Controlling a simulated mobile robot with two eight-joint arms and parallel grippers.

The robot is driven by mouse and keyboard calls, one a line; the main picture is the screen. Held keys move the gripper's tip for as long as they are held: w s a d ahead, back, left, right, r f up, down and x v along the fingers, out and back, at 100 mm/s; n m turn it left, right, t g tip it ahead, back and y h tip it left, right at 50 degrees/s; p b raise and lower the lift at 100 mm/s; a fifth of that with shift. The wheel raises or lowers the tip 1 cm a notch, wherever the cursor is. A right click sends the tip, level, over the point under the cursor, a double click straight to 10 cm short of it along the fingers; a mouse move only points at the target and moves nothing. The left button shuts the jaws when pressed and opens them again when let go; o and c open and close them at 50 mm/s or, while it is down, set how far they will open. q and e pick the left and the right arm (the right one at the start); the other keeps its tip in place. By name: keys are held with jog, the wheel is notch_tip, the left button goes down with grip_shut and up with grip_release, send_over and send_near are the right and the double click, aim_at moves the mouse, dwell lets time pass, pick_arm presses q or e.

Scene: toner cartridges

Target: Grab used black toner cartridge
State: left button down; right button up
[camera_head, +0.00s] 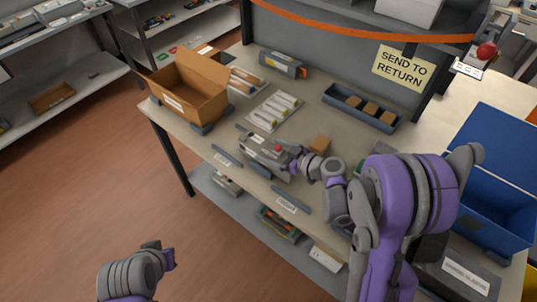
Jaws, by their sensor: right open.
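A grey and dark boxy unit (262,158) with a red spot on top lies near the table's front edge; it may be the used black toner cartridge, but I cannot read a label. My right gripper (290,163) is open at its right end, with purple fingers; I cannot tell whether they touch it. Another dark grey cartridge-like unit (281,65) with an orange end lies at the back of the table. My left gripper (171,258) hangs low over the floor, away from the table; its jaws are too small to judge.
An open cardboard box (188,90) stands at the table's left. A white tray (273,111) with several pale items lies mid-table. A blue-grey tray (345,106) holds small brown blocks. A brown block (320,145) sits near my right wrist. A blue bin (488,205) stands at right.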

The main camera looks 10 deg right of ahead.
jog(key=shift+s, duration=0.1)
jog(key=shift+c, duration=0.4)
grip_shut()
